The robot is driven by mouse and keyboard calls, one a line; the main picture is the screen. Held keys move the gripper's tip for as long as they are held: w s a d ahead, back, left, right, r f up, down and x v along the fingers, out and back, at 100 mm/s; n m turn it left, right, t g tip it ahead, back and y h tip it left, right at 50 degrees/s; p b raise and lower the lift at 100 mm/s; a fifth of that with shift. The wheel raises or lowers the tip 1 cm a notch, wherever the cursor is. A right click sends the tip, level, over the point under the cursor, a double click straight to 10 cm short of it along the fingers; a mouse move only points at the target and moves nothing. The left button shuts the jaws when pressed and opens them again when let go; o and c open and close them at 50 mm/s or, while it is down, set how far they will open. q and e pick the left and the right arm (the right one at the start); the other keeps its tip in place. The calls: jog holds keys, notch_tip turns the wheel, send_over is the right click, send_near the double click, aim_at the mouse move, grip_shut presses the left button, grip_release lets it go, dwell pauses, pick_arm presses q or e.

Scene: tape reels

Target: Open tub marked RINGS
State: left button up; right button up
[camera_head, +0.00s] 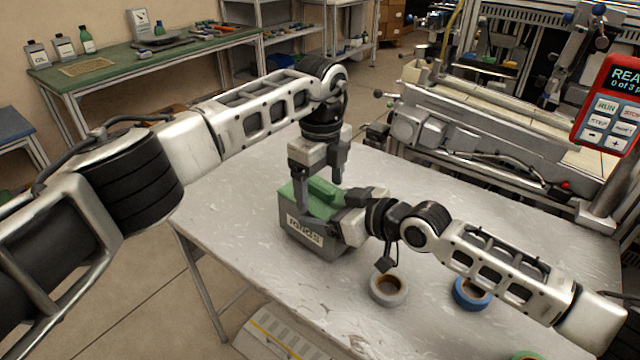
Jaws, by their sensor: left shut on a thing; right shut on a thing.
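The tub marked RINGS (301,233) is a grey box with a green lid (312,197), standing on the light table. Its label faces me, and the lid looks to be on it. My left gripper (318,192) reaches down from above with its fingers at the lid, shut on what looks like the lid's raised green part. My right gripper (345,222) comes in from the right and is shut at the tub's right side, apparently on the tub. The fingertips and the tub's right face are partly hidden by the grippers.
A grey tape reel (389,290) and a blue tape reel (471,292) lie on the table (240,200) near my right arm. A green reel (527,355) shows at the bottom edge. A machine with a conveyor (480,140) stands behind right. The table's left part is clear.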

pick_arm(q)
jog(key=shift+d+r, duration=0.25)
jog(key=shift+r, duration=0.25)
pick_arm(e)
jog(key=shift+s+d+f+h, duration=0.1)
jog(key=shift+d+f+h, duration=0.1)
jog(key=shift+f, duration=0.25)
jog(key=shift+d+f+h, duration=0.1)
jog(key=shift+d+f, duration=0.05)
jog(key=shift+f, duration=0.25)
pick_arm(q)
jog(key=shift+a+r+t+h, duration=0.15)
jog(key=shift+r+t+h, duration=0.05)
jog(key=shift+t+h, duration=0.25)
grip_shut()
pick_arm(e)
jog(key=shift+a, duration=0.1)
pick_arm(q)
jog(key=shift+t, duration=0.25)
pick_arm(e)
jog(key=shift+r, duration=0.1)
pick_arm(q)
jog(key=shift+w+a, duration=0.15)
jog(key=shift+w, duration=0.05)
pick_arm(e)
jog(key=shift+s+a+r, duration=0.15)
jog(key=shift+a, duration=0.05)
